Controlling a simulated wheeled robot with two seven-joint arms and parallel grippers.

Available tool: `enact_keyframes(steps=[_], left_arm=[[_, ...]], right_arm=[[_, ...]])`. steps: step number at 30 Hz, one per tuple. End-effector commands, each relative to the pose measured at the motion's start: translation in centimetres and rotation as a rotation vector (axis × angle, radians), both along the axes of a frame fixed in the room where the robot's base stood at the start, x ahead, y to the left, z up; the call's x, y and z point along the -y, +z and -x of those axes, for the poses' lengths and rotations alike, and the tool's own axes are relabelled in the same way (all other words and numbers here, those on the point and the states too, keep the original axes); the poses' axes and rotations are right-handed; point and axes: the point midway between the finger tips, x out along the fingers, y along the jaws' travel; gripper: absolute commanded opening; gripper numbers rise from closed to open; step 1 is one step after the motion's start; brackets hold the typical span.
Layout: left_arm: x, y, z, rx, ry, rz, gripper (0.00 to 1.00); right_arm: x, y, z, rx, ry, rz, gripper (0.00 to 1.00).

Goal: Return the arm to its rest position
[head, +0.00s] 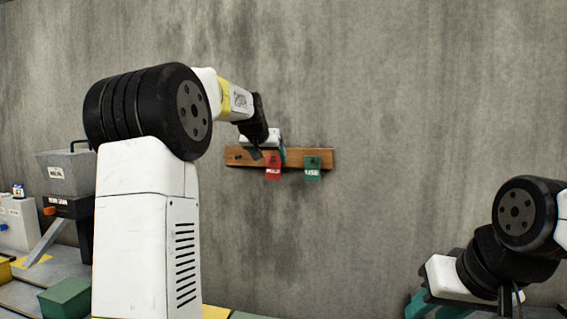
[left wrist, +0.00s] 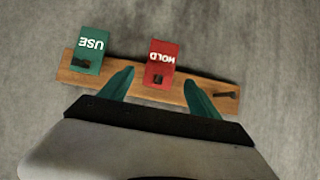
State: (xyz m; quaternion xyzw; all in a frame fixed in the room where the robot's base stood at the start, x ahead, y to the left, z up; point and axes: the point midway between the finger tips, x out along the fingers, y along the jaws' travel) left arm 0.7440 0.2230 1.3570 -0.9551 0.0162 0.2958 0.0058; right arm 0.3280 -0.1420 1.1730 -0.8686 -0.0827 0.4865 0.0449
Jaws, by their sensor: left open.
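My left arm reaches up from the left in the head view to the wall. Its gripper (head: 268,152) is at a wooden peg board (head: 294,158). In the left wrist view the two teal fingers of the left gripper (left wrist: 158,92) are spread apart with nothing held between them. The red HOLD tag (left wrist: 164,58) hangs on a peg just beyond the fingertips. My right gripper (head: 437,308) is low at the right in the head view, partly cut off by the bottom edge, so its opening is unclear.
A green USE tag (head: 312,168) hangs beside the red tag. The end peg (left wrist: 228,95) is bare. At the left stand a grey hopper machine (head: 66,175) and a green block (head: 66,299).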

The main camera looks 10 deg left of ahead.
Motion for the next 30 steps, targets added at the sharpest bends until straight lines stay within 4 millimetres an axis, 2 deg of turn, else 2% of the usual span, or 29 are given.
enact_keyframes(steps=[3, 8, 11, 14, 17, 21, 24, 27, 30], left_arm=[[0.0, 1.1, 1.5, 0.001, -0.001, 0.0, 0.72], [0.1, 1.6, 3.2, -0.007, -0.002, 0.005, 0.72], [0.6, 1.1, 6.1, -0.034, -0.01, 0.024, 0.72], [1.6, -0.4, 11.2, -0.087, -0.026, 0.055, 0.72], [3.2, -3.0, 17.8, -0.155, -0.046, 0.086, 0.72], [5.3, -7.8, 27.0, -0.252, -0.073, 0.117, 0.72], [6.5, -11.4, 32.8, -0.315, -0.086, 0.126, 0.72], [7.3, -14.7, 37.1, -0.366, -0.094, 0.13, 0.72], [7.8, -16.9, 39.9, -0.399, -0.097, 0.13, 0.72]], right_arm=[[0.0, 0.0, 0.0, 0.0, 0.0, 0.0, 0.36], [0.0, 0.0, 0.0, 0.0, 0.0, 0.0, 0.36], [0.0, 0.0, 0.0, 0.0, 0.0, 0.0, 0.36], [0.0, 0.0, 0.0, 0.0, 0.0, 0.0, 0.36], [0.0, 0.0, 0.0, 0.0, 0.0, 0.0, 0.36], [0.0, 0.0, 0.0, 0.0, 0.0, 0.0, 0.36], [0.0, 0.0, 0.0, 0.0, 0.0, 0.0, 0.36], [0.0, 0.0, 0.0, 0.0, 0.0, 0.0, 0.36], [0.0, 0.0, 0.0, 0.0, 0.0, 0.0, 0.36]])
